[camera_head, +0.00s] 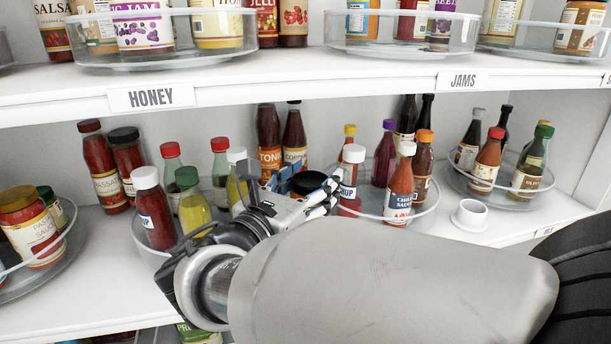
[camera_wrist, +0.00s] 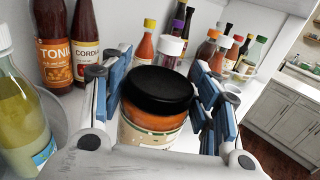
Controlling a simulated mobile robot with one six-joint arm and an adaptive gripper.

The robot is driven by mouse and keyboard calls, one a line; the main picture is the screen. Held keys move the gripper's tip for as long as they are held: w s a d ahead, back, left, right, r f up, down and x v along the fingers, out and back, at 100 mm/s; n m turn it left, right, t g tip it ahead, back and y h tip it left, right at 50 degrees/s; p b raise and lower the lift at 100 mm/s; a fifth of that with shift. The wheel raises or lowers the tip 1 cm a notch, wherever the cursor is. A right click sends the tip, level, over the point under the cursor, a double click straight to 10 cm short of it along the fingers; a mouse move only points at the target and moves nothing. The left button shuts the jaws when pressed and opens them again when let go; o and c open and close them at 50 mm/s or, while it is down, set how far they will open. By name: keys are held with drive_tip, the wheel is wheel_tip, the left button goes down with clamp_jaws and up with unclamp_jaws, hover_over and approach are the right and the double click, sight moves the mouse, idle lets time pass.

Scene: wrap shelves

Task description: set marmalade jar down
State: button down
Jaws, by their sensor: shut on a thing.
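The marmalade jar (camera_wrist: 158,124), with a black lid, orange contents and a pale label, is upright between the blue finger pads of my gripper (camera_wrist: 160,82) in the wrist view. My gripper is shut on it. In the head view my gripper (camera_head: 300,190) is at the middle shelf, and only the jar's black lid (camera_head: 308,182) shows clearly; my arm hides the rest. The jar is in the gap between two clear turntables. Whether its base touches the shelf cannot be told.
The left turntable (camera_head: 143,238) holds several sauce bottles, one with yellow-green contents close to my left finger. The right turntable (camera_head: 424,207) holds more bottles. Tall tonic (camera_head: 268,140) and cordial (camera_head: 294,138) bottles stand behind. A white cup-like piece (camera_head: 469,216) sits near the shelf edge.

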wheel_tip(320, 180, down, 6)
drive_tip(key=shift+w+r+b, duration=0.15)
drive_tip(key=shift+b, duration=0.75)
drive_tip(key=c, duration=0.6)
unclamp_jaws()
drive_tip(key=shift+f, duration=0.2)
drive_tip(key=shift+o, duration=0.2)
